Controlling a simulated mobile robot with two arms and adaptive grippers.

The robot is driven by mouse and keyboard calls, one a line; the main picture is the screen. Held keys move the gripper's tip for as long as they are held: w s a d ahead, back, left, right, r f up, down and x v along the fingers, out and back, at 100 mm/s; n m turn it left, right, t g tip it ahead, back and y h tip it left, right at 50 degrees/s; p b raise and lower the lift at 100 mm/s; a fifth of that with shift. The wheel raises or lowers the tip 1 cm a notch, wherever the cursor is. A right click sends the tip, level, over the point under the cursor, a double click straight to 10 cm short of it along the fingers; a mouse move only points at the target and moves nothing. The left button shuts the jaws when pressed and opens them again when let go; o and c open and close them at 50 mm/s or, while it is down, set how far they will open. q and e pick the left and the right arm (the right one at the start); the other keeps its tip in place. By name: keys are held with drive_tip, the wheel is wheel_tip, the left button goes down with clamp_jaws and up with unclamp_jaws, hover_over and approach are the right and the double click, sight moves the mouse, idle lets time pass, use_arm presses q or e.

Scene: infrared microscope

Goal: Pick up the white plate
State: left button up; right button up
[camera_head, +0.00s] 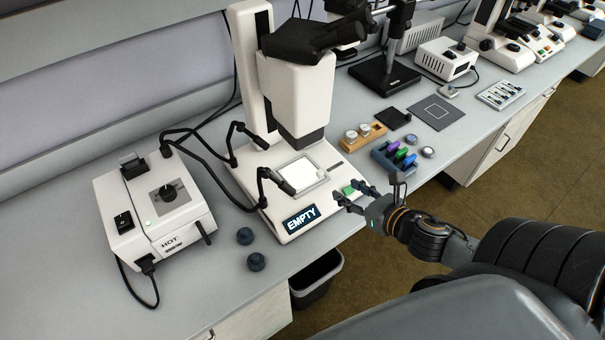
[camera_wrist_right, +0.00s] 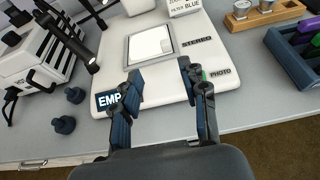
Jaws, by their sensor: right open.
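The white plate (camera_head: 300,173) looks like a bright square lying in a grey frame on the base of the white microscope (camera_head: 287,215). In the right wrist view the plate (camera_wrist_right: 151,43) sits just beyond my fingertips. My right gripper (camera_head: 352,194) is open and empty at the front right edge of the microscope base, apart from the plate. In the right wrist view its two fingers (camera_wrist_right: 160,72) are spread over the front of the base. My left gripper is not in view.
A white HOT box (camera_head: 155,210) stands at left, with black cables and arms reaching the microscope. Two dark knobs (camera_head: 250,250) lie in front. A wooden holder (camera_head: 363,136) and a rack with coloured pieces (camera_head: 396,157) stand at right. A bin (camera_head: 317,277) is below the bench.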

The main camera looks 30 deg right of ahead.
approach(321, 173)
drive_tip(key=x, duration=0.3)
drive_tip(key=shift+w+a, duration=0.3)
drive_tip(key=shift+a, duration=0.05)
drive_tip(key=shift+d+p+x, duration=0.15)
drive_tip(key=shift+p+x, duration=0.1)
drive_tip(key=shift+x, duration=1.1)
drive_tip(key=shift+d+p+x, duration=0.2)
drive_tip(key=shift+p+x, duration=0.05)
drive_tip(key=shift+x, duration=1.05)
drive_tip(key=shift+c, duration=0.5)
clamp_jaws()
